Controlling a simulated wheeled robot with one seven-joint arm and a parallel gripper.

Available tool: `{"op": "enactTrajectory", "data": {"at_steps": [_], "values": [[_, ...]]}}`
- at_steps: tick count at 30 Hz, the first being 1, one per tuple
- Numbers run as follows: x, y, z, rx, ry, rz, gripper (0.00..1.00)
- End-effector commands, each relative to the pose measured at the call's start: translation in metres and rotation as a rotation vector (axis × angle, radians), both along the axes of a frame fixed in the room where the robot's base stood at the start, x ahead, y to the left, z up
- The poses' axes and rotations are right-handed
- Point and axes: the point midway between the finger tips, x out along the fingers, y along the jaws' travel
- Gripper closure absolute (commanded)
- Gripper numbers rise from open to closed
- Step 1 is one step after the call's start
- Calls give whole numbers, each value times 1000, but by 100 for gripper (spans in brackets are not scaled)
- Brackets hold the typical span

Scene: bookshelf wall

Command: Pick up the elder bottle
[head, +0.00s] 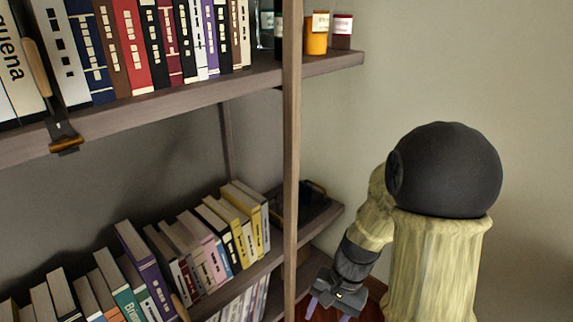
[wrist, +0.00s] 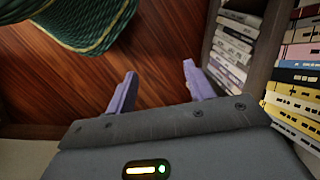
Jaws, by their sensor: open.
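Several small bottles stand at the right end of the upper shelf in the head view. One is an orange bottle with a pale label (head: 316,42), one is a dark red-brown bottle with a pale label (head: 341,31), and a greenish bottle (head: 266,28) stands partly behind the shelf post. The labels are too small to read surely, so I cannot tell which is the elder bottle. My gripper (head: 328,308) is low, far below these bottles. In the wrist view my gripper (wrist: 159,72) has its two purple fingers apart, with nothing between them. No bottle shows there.
The upper shelf (head: 200,92) holds a row of books left of the wooden post (head: 292,160). Lower shelves hold more books, and a dark tray (head: 316,203) sits right of the post. A green woven basket (wrist: 82,28) stands on the wooden floor (wrist: 60,95).

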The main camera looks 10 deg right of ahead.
Motion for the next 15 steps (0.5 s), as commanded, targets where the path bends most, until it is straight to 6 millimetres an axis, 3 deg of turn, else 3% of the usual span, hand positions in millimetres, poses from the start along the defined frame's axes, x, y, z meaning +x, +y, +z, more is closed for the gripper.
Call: {"op": "enactTrajectory", "data": {"at_steps": [1, 9, 15], "values": [[-4, 1, 14, -64, -69, 94, 47], [-6, 1, 61, -300, -388, 497, 47], [-5, 4, 69, -336, -453, 576, 47]]}}
